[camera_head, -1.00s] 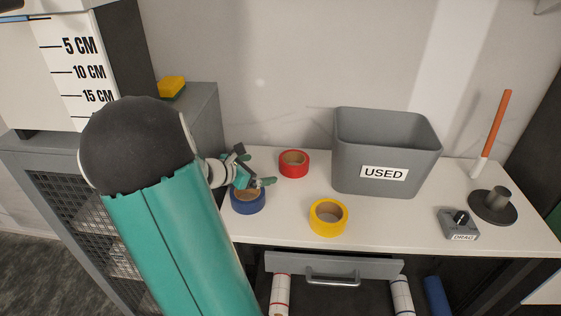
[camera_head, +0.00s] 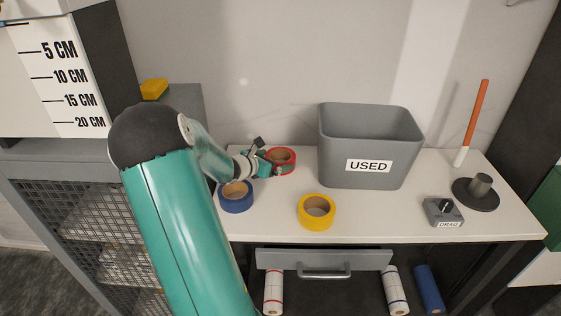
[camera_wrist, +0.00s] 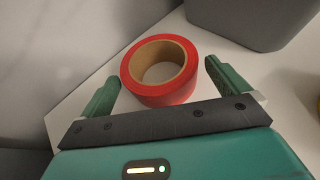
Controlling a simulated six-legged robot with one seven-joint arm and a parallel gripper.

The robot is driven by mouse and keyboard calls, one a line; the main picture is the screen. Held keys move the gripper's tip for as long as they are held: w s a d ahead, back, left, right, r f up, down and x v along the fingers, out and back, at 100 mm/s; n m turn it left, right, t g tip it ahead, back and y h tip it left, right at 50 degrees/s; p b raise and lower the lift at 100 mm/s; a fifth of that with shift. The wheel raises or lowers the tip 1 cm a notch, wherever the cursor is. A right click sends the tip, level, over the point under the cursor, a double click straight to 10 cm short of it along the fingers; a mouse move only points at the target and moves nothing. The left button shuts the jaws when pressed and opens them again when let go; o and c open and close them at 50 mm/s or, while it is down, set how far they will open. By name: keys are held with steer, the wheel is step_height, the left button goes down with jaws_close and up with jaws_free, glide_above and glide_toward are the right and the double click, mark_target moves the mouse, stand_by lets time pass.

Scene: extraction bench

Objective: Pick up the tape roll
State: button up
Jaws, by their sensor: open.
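A red tape roll (camera_head: 284,157) lies flat on the white bench in the head view, left of the grey bin. My gripper (camera_head: 270,166) is at its near side and hides part of it. In the wrist view the red tape roll (camera_wrist: 162,70) sits ahead of and partly between the two green fingers of my gripper (camera_wrist: 162,82), which are spread apart and empty. A blue tape roll (camera_head: 236,197) lies below my gripper, to the left. A yellow tape roll (camera_head: 317,211) lies nearer the bench's front edge.
The grey bin marked USED (camera_head: 370,145) stands right of the red roll. A dial box (camera_head: 443,211) and a dark round stand (camera_head: 476,193) are farther right. An orange-and-white stick (camera_head: 472,125) stands at the back right. A drawer (camera_head: 325,260) is under the bench front.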

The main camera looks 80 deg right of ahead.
steer(key=shift+x, duration=1.45)
steer(key=c, duration=0.7)
